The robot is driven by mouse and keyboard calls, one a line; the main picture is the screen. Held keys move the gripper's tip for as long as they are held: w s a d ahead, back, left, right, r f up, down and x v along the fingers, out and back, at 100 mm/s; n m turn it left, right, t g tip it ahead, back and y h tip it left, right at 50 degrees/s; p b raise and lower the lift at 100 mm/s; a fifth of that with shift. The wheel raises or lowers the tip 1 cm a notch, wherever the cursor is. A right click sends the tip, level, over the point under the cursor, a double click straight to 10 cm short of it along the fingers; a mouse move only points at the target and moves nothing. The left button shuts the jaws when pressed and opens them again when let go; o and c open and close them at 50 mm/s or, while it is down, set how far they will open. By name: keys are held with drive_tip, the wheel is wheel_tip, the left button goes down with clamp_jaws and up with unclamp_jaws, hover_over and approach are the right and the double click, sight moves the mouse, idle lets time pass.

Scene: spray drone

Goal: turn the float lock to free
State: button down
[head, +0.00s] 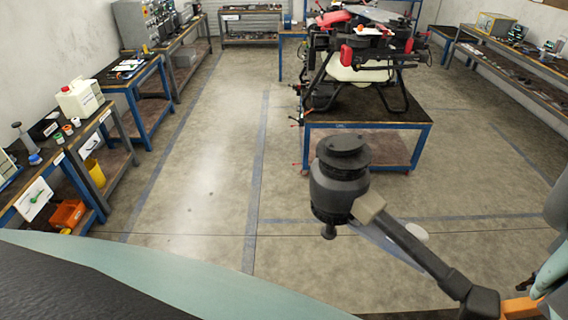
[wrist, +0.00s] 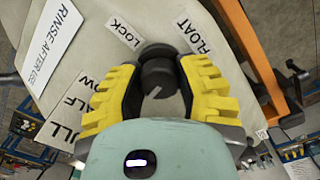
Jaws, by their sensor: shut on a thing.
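In the wrist view, a dark round knob (wrist: 158,76) sits on a pale surface. The LOCK label (wrist: 124,32) is to its upper left and the FLOAT label (wrist: 192,35) to its upper right. A small light mark shows on the knob's face; I cannot tell which label it indicates. My gripper (wrist: 160,82) has its yellow ribbed fingers on both sides of the knob and is shut on it. My fingers hide part of the knob's sides. In the head view, I cannot make out the knob or my fingers.
A plate reading RINSE AFTER USE (wrist: 58,38) and an orange bar (wrist: 250,50) lie near my gripper. A dark motor on an arm (head: 340,180) stands in front of me. A spray drone (head: 360,65) rests on a blue-framed table (head: 368,125). Floor at left centre is clear.

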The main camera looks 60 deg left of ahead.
drive_tip(key=c, duration=0.6)
unclamp_jaws()
drive_tip(key=shift+r+p, duration=0.1)
drive_tip(key=shift+p, duration=0.25)
drive_tip(key=shift+s+r+m+p, duration=0.1)
drive_tip(key=shift+r+m+p, duration=0.1)
drive_tip(key=shift+m+p, duration=0.65)
drive_tip(key=p, duration=0.3)
drive_tip(key=shift+m, duration=0.35)
drive_tip(key=shift+m+p, duration=0.6)
drive_tip(key=shift+p, duration=0.55)
drive_tip(key=shift+f+m+p, duration=0.15)
drive_tip(key=shift+m+p, duration=0.75)
drive_tip(key=shift+p, duration=0.2)
drive_tip(key=shift+m+p, duration=0.3)
drive_tip(key=shift+p, duration=0.05)
